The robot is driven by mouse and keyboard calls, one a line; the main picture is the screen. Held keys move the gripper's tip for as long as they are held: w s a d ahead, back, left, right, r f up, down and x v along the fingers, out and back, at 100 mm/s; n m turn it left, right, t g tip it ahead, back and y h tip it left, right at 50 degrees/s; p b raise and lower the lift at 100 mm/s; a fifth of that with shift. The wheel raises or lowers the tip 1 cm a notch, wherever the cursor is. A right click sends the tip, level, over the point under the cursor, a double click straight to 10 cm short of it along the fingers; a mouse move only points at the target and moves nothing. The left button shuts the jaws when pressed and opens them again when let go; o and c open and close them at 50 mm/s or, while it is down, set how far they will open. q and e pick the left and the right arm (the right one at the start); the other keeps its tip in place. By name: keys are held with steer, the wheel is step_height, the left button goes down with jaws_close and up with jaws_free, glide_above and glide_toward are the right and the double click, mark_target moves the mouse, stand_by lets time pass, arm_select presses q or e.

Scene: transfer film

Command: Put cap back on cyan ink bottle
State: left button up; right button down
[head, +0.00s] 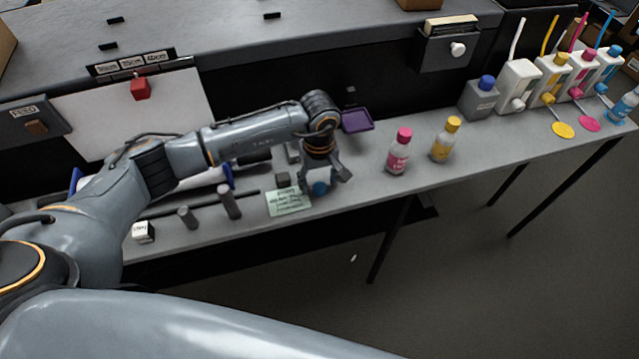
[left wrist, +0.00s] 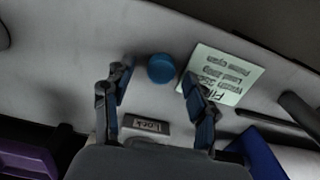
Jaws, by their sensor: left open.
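A small round blue cap (head: 320,188) lies on the table beside a green note. In the left wrist view the cap (left wrist: 161,68) sits between the tips of my open left gripper (left wrist: 157,74), with no clear contact. In the head view my left gripper (head: 324,182) points down over the cap and hides part of it. The cyan ink bottle (head: 622,108) stands at the far right end of the table, partly cut off by the picture edge. Its top is too small to tell. My right gripper is not in view.
A green note (head: 289,202) lies beside the cap. Magenta (head: 398,155) and yellow (head: 444,142) bottles stand to the right. White ink tanks with coloured tubes (head: 519,86) stand farther right. A purple tray (head: 357,120) is behind. Dark cylinders (head: 229,201) stand left.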

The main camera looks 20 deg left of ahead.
arm_select(q)
steer(key=shift+f, duration=0.1)
steer(key=c, duration=0.8)
steer(key=shift+c, duration=0.2)
steer(key=shift+r+b, duration=0.4)
steer(key=shift+b, duration=0.1)
steer(key=w+d+r+b, duration=0.1)
steer(key=d+r+b, duration=0.6)
steer(key=d+r, duration=0.5)
steer(key=shift+w+d+r, duration=0.15)
steer(key=shift+w+d, duration=0.05)
steer(key=shift+d, duration=0.75)
